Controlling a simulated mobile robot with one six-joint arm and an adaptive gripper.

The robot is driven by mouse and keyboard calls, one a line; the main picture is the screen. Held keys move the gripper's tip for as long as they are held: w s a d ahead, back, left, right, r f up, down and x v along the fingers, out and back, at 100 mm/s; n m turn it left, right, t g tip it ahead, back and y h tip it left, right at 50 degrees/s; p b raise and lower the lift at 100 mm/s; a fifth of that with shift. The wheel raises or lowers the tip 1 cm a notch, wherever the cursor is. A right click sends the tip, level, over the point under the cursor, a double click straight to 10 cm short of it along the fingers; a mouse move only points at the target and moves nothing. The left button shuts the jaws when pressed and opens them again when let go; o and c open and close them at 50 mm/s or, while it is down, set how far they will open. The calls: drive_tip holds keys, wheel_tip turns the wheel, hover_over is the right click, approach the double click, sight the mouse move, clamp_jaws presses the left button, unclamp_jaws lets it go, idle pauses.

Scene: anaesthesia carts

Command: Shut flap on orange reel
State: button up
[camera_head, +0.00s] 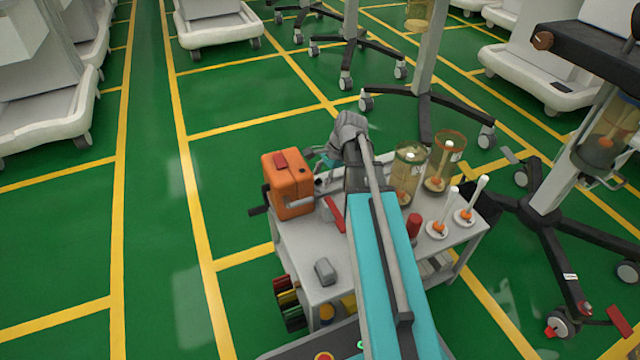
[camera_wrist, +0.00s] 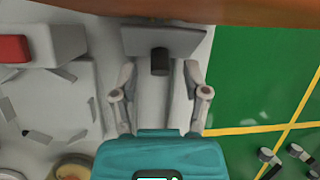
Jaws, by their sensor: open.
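The orange reel (camera_head: 288,185) stands upright on the left end of the grey cart top, with a red patch on top and a dark crank on its left side. In the wrist view, its orange-brown edge (camera_wrist: 230,10) runs across the top. Below that edge is a grey plate (camera_wrist: 165,40) with a dark peg, which may be the flap; I cannot tell how far it stands open. My gripper (camera_wrist: 158,78) is open, its fingers pointing towards this plate with a gap between them.
Two amber canisters (camera_head: 409,172) (camera_head: 444,160), white plungers on discs (camera_head: 437,229) and a red cylinder (camera_head: 414,224) stand right of my arm. A small grey block (camera_head: 325,271) lies at the cart's front. Wheeled stands surround the cart; the green floor to the left is clear.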

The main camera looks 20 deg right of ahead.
drive_tip(key=shift+a+f+b, duration=0.2)
drive_tip(key=shift+f+b, duration=0.15)
drive_tip(key=shift+f, duration=0.2)
clamp_jaws()
